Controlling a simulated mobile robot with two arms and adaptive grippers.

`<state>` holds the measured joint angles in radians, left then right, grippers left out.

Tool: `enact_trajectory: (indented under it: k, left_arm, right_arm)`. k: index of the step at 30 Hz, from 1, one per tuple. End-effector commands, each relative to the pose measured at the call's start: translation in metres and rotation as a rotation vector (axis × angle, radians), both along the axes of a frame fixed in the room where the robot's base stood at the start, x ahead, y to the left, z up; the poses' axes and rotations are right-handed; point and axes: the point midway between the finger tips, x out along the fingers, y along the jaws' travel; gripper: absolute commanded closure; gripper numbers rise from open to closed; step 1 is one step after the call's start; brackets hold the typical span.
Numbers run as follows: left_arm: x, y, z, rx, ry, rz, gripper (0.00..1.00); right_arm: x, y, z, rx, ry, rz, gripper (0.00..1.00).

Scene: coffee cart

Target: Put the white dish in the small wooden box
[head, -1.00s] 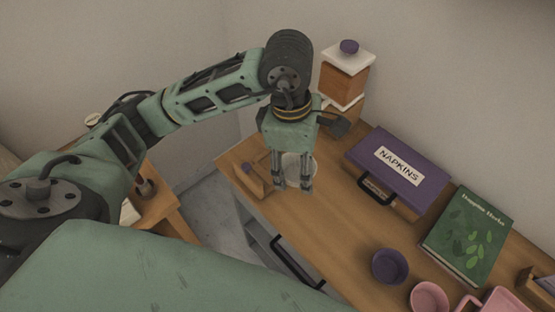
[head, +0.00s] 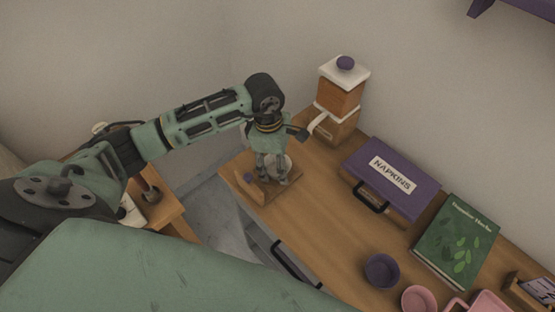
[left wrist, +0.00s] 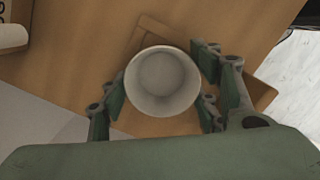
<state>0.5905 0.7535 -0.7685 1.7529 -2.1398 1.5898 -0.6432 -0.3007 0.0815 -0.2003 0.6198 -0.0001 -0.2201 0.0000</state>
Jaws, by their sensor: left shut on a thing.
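The white dish (head: 284,163) is a small round bowl, seen from above as a pale open cup in the left wrist view (left wrist: 162,82). My left gripper (head: 272,180) is shut on the dish, with its fingers on either side of it. The small wooden box (head: 293,179) is at the left end of the counter, directly below the gripper. Its edge shows around the dish in the left wrist view (left wrist: 150,27). I cannot tell whether the dish touches the box floor. My right gripper is not in view.
A wooden piece with a purple knob (head: 249,188) is at the box's left. A wooden dispenser (head: 339,102) stands behind. A purple napkin box (head: 398,177), green book (head: 455,242) and purple cup (head: 381,270) are to the right. The counter's middle is clear.

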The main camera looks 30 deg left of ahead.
Motion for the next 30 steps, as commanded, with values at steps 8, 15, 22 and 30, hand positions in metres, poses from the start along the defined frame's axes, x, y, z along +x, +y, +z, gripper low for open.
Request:
enact_trajectory:
  k: [8,15,22,30]
  left_arm:
    - [0.0,-0.001,-0.003,-0.001,0.0,0.0,0.74]
    - [0.0,0.0,-0.01,0.0,-0.001,-0.001,0.74]
    - [-0.001,0.0,-0.011,0.001,0.001,0.0,0.27]
    - [0.0,0.0,-0.01,0.0,0.001,0.0,0.24]
  right_arm:
    - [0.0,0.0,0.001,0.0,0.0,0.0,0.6]
    - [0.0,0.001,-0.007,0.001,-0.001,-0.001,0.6]
    - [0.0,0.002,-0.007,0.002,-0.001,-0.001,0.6]
    - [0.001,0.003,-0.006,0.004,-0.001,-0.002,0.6]
